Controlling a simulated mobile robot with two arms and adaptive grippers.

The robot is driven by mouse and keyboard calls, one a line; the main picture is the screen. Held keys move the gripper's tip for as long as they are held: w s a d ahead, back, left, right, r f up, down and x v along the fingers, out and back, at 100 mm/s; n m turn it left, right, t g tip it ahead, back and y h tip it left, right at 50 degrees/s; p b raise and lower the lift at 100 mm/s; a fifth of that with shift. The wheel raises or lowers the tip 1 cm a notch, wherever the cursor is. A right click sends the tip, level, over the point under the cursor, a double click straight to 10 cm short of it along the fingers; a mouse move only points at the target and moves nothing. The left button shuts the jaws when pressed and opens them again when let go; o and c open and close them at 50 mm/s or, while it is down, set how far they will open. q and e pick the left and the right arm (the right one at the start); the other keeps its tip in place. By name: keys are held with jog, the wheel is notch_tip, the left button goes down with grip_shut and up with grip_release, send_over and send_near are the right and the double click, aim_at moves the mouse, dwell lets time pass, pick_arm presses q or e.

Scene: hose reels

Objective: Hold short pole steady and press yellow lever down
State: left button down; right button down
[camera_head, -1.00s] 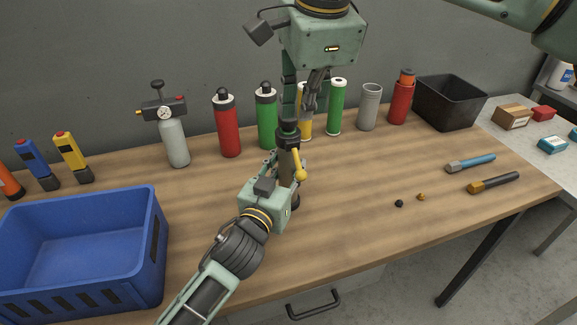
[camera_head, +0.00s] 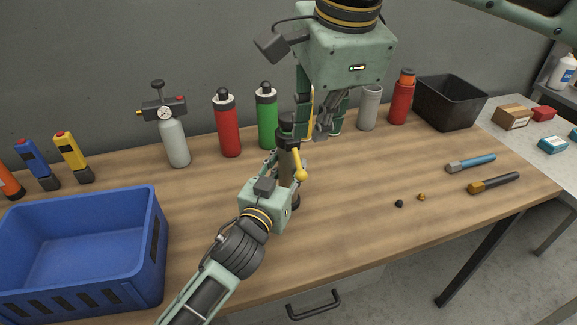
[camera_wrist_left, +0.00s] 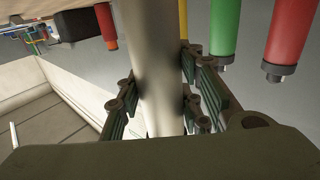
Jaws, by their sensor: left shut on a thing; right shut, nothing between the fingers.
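The short pole (camera_head: 287,170) stands upright on the table with a dark cap (camera_head: 287,128) on top. The yellow lever (camera_head: 299,168) hangs down along its right side, its rounded end lowest. My left gripper (camera_head: 281,166) is shut around the pole at mid-height. In the left wrist view the pole (camera_wrist_left: 155,60) runs between the fingers (camera_wrist_left: 160,105). My right gripper (camera_head: 316,135) points down, shut and empty, just right of the pole top and apart from the lever. It partly hides the cylinders behind it.
A row of cylinders stands behind, including a red one (camera_head: 228,125) and a green one (camera_head: 266,118). A blue crate (camera_head: 70,290) is at front left, a black bin (camera_head: 450,103) at back right. Two tools (camera_head: 493,182) lie right.

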pick_arm(q)
jog(key=c, duration=1.1)
grip_release()
